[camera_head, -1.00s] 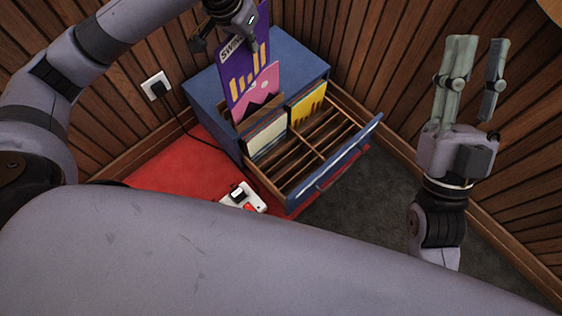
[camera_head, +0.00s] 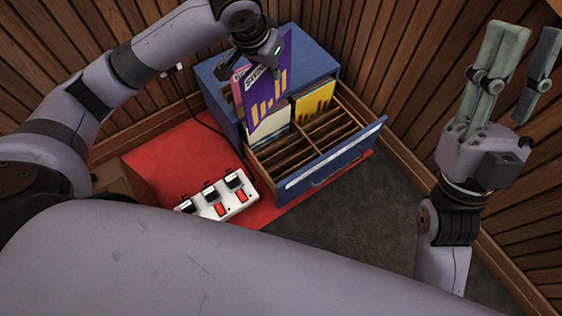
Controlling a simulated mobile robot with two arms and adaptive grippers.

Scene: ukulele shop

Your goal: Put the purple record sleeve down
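The purple record sleeve (camera_head: 267,92) with yellow bars hangs tilted from my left gripper (camera_head: 265,62), which is shut on its upper edge. The sleeve is over the rear left part of the open blue drawer (camera_head: 335,157). Its lower edge is close to a whitish sleeve, and I cannot tell whether it touches anything. A pink sleeve (camera_head: 237,88) stands behind it, mostly hidden. My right gripper (camera_head: 520,68) is open and empty, raised at the right, away from the drawer.
A whitish sleeve (camera_head: 270,127) and a yellow sleeve (camera_head: 314,103) stand in the drawer's rear slots. The front slots (camera_head: 320,140) look empty. A white power strip (camera_head: 222,196) with plugs lies on the red mat (camera_head: 165,160). Wooden walls close in behind and right.

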